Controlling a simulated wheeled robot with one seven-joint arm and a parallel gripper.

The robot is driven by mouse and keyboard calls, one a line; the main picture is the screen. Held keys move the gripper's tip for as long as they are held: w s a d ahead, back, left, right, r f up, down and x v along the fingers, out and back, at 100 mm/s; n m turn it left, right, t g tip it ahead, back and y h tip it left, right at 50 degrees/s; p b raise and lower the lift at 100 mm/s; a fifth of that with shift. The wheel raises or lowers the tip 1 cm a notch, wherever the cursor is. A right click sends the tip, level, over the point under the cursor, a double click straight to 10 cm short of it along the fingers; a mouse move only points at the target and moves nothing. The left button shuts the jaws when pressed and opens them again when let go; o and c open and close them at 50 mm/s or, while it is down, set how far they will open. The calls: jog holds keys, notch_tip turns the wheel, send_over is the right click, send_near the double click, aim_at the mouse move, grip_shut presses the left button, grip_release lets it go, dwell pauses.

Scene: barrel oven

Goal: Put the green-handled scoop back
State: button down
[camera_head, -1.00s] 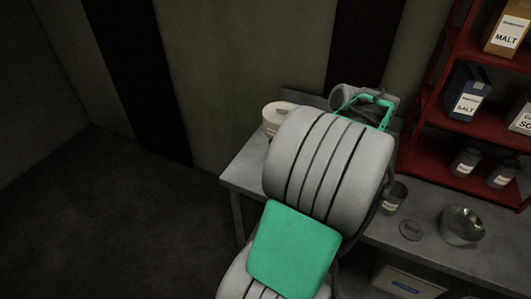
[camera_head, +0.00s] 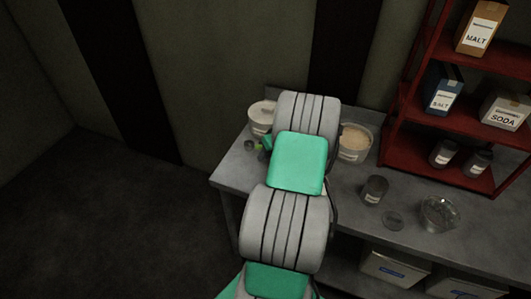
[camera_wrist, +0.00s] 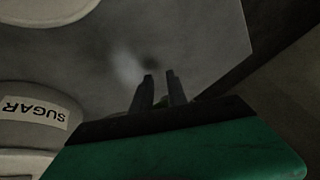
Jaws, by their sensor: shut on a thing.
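My gripper (camera_wrist: 159,88) is low over the left end of the grey worktop, beside a white tub (camera_head: 261,120). Its two dark fingers stand close together in the wrist view. In the head view, a small bright green bit, which looks like the handle of the green-handled scoop (camera_head: 259,147), shows at the gripper beside my arm. The gripper is shut on it. The rest of the scoop is hidden or too dark to make out. In the wrist view, a tub labelled SUGAR (camera_wrist: 38,112) stands at the left.
An open tub with tan contents (camera_head: 356,138) stands right of my arm. A dark canister (camera_head: 374,189), a round lid (camera_head: 392,220) and a metal bowl (camera_head: 440,213) are farther right. A red shelf (camera_head: 457,128) holds boxes and jars. The worktop's left edge (camera_head: 224,178) is close by.

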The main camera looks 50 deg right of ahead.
jog(key=shift+f, duration=0.1)
jog(key=c, duration=1.3)
grip_release()
